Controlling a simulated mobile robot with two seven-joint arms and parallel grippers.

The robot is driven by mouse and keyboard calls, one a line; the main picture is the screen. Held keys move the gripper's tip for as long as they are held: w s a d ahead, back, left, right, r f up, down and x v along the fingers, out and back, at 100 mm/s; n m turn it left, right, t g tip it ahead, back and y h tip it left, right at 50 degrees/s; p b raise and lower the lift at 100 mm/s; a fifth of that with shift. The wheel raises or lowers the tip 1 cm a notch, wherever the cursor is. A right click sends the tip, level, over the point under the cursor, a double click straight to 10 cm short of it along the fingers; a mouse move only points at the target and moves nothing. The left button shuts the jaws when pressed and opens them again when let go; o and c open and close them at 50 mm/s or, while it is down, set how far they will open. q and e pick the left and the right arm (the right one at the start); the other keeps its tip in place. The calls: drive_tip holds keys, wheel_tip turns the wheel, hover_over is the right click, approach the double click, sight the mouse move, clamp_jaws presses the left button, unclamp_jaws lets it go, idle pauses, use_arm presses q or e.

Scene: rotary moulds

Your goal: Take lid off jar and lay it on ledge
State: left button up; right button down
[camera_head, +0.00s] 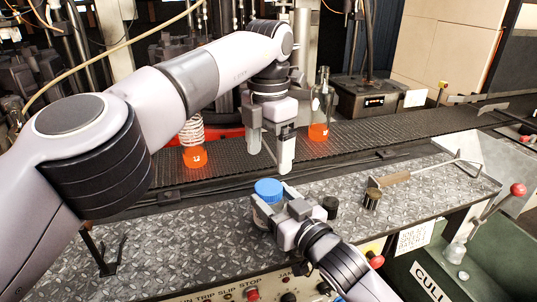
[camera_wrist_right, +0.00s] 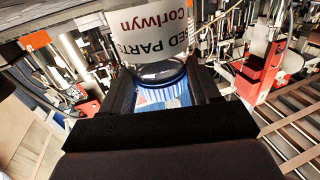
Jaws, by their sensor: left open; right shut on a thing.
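The jar (camera_head: 259,212) is clear glass with a round blue lid (camera_head: 268,187) on its top, at the middle of the metal ledge (camera_head: 190,245). The jar appears upright. My right gripper (camera_head: 279,217) is shut on the jar from the right, close below the lid; the exact contact is partly hidden. In the right wrist view the ribbed blue lid (camera_wrist_right: 165,92) shows between the dark fingers, with the jar's white label (camera_wrist_right: 165,35) upside down beyond. My left gripper (camera_head: 270,154) is open and empty, pointing down above and behind the lid, apart from it.
A brush (camera_head: 373,198) lies on the ledge to the right. Knobs line its front edge; a green CULL bin (camera_head: 430,280) stands front right. The ledge's left is largely bare.

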sight(269, 187)
use_arm(q)
drive_tip(key=shift+f, duration=3.8)
use_arm(e)
drive_tip(key=shift+f, duration=0.1)
use_arm(q)
drive_tip(key=c, duration=1.1)
drive_tip(key=o, duration=1.2)
drive_tip(key=shift+r, duration=0.1)
use_arm(e)
drive_tip(key=shift+d, duration=0.1)
use_arm(q)
drive_tip(key=shift+r, duration=3.8)
drive_tip(key=shift+c, duration=0.5)
drive_tip(key=shift+f, duration=3.9)
use_arm(e)
drive_tip(key=shift+f, duration=0.1)
